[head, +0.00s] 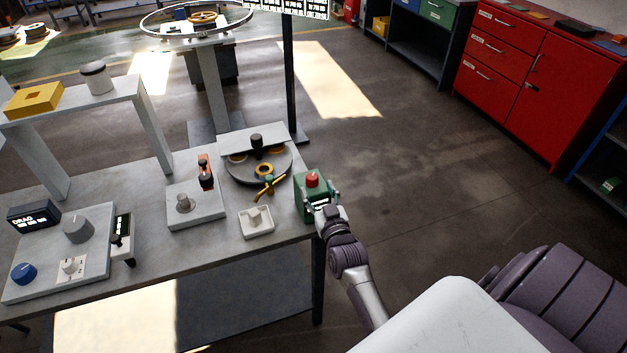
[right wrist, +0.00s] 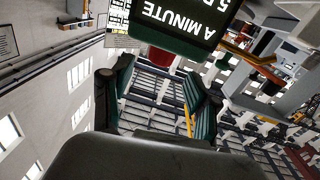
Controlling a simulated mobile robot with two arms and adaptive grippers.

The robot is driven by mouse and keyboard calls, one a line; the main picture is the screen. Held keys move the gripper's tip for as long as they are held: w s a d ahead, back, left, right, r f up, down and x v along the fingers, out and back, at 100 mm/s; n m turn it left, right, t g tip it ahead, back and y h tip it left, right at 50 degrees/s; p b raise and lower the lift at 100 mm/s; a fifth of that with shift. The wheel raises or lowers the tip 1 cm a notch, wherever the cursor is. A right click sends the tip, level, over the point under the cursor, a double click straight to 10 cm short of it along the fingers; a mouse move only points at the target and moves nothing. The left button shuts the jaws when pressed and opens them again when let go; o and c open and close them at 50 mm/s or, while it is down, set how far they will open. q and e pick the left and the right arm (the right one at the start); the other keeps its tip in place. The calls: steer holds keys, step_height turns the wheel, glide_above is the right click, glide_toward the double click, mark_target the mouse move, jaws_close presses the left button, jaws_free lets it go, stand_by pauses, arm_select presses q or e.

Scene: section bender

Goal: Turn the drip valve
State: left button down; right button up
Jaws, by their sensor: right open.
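A green box (head: 308,205) with a red knob (head: 312,179) on top stands at the right end of the grey workbench; I take it to be the drip valve. My right gripper (head: 320,198) is at the near side of the box, and its fingers partly hide it. In the right wrist view the two fingers (right wrist: 157,72) are spread with nothing between them. The green box's label (right wrist: 185,17), reading "A MINUTE" upside down, and the red knob (right wrist: 160,58) show beyond the fingertips. I cannot tell whether a finger touches the box. My left gripper is not in view.
A round grey turntable (head: 258,171) with yellow fittings and a small white switch block (head: 256,221) stand left of the box. A control panel (head: 93,250) with knobs lies at the bench's left. Floor to the right is clear, up to red cabinets (head: 550,95).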

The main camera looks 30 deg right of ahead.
steer(key=v, duration=0.6)
steer(key=shift+s+a, duration=0.1)
steer(key=shift+s, duration=0.05)
steer(key=s+a+f+n+g+y+b, duration=0.1)
steer(key=s+a+f+g+y, duration=0.2)
steer(key=f, duration=0.8)
steer(key=s+a+f+n+g+b, duration=0.15)
steer(key=s+a+f, duration=0.25)
steer(key=f, duration=0.7)
steer(key=s+a+f+g+y+b, duration=0.1)
steer(key=s+a+f+g+y, duration=0.2)
steer(key=f, duration=0.7)
steer(key=s+f+n+g+b, duration=0.1)
steer(key=s+f+g, duration=0.2)
steer(key=s+f, duration=0.3)
steer(key=s+f+g+b, duration=0.1)
steer(key=s+f, duration=0.6)
steer(key=s, duration=0.7)
steer(key=s+f+n+g+b, duration=0.1)
steer(key=s+f+g, duration=0.3)
steer(key=s+f, duration=0.3)
steer(key=s, duration=0.4)
steer(key=shift+f+n+g+h+b, duration=0.15)
steer(key=shift+n+g+h+b, duration=0.2)
steer(key=shift+h, duration=0.05)
